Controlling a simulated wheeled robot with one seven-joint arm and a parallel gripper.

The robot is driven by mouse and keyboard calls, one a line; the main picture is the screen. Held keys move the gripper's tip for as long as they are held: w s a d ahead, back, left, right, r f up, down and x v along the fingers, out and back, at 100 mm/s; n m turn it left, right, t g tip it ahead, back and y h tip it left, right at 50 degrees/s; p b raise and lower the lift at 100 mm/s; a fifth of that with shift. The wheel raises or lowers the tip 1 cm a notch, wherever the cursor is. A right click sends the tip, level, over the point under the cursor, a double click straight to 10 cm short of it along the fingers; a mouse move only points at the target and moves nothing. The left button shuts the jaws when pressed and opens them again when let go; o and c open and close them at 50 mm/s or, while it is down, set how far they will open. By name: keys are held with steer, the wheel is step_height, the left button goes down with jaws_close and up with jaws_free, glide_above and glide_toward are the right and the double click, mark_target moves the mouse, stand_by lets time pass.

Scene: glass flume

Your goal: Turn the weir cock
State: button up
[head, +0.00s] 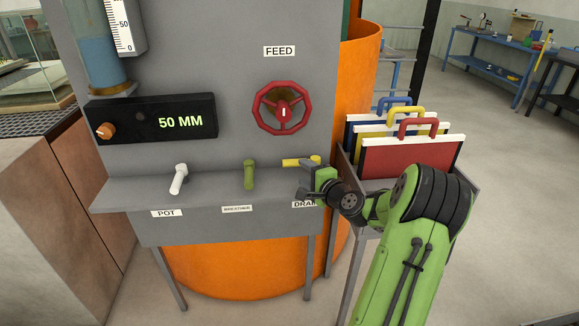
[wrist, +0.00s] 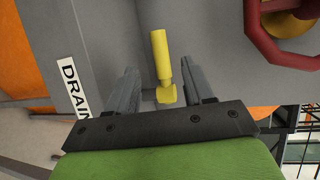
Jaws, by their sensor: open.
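Three cocks stand on the grey panel's ledge. The yellow cock (head: 299,162) is at the right, above the DRAIN label (head: 305,204), with its lever pointing left in the head view. The green cock (head: 249,174) is in the middle; its small label (head: 237,209) is too small to read. The white cock (head: 179,178) is above the POT label (head: 167,213). No label legibly says weir. My gripper (head: 304,181) is open at the yellow cock. In the wrist view the yellow cock (wrist: 159,55) appears between the two fingers, with gaps either side; contact cannot be told.
A red FEED handwheel (head: 283,109) is on the panel above the ledge. A display (head: 150,121) reads 50 MM, with an orange knob (head: 104,131). A rack of coloured boards (head: 408,157) stands close to the right of my gripper. An orange tank (head: 361,70) is behind the panel.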

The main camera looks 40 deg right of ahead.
mark_target(293, 165)
steer(key=x, duration=0.7)
steer(key=shift+w+f, duration=0.1)
steer(key=shift+w, duration=0.3)
jaws_close()
